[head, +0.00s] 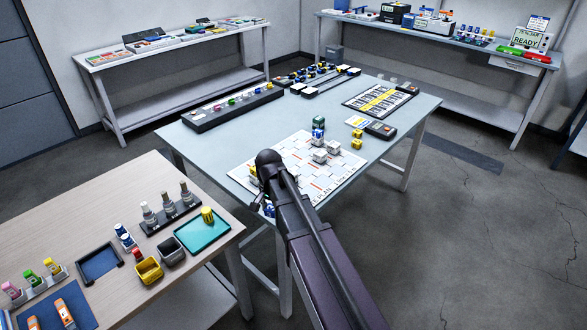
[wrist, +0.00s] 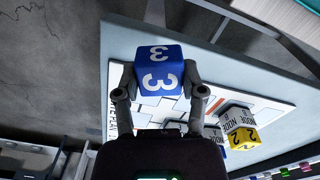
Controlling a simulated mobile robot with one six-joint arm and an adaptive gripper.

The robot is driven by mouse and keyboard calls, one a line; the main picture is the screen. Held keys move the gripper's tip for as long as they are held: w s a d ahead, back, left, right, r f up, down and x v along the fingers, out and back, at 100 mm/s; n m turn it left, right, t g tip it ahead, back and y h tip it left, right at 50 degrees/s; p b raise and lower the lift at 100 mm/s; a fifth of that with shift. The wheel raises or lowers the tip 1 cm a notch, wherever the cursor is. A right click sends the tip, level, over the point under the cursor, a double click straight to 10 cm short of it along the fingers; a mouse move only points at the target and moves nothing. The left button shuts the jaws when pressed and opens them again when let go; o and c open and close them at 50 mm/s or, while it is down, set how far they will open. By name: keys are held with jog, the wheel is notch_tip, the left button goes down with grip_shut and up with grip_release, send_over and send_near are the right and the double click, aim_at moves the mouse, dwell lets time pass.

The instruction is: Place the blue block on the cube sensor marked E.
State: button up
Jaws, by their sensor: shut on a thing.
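My gripper (wrist: 160,95) is shut on a blue block (wrist: 158,76) marked 3, holding it above the table edge near the mat. In the head view my arm hides most of the gripper, and a little blue shows at the block (head: 269,210). White cube sensors (head: 320,156) stand on the white printed mat (head: 243,178). In the wrist view, cube sensors (wrist: 238,115) with NODE labels are right of the held block; I cannot read their letters surely. Which sensor is E cannot be told.
A yellow block (wrist: 242,139) marked 2 is by the sensors. A green block (head: 318,122) stands at the mat's back. A dark rack (head: 233,107) stands behind.

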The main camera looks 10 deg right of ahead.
jog(key=shift+w, duration=0.35)
jog(key=shift+w+d, duration=0.1)
jog(key=shift+d, duration=0.05)
jog(key=shift+d, duration=0.1)
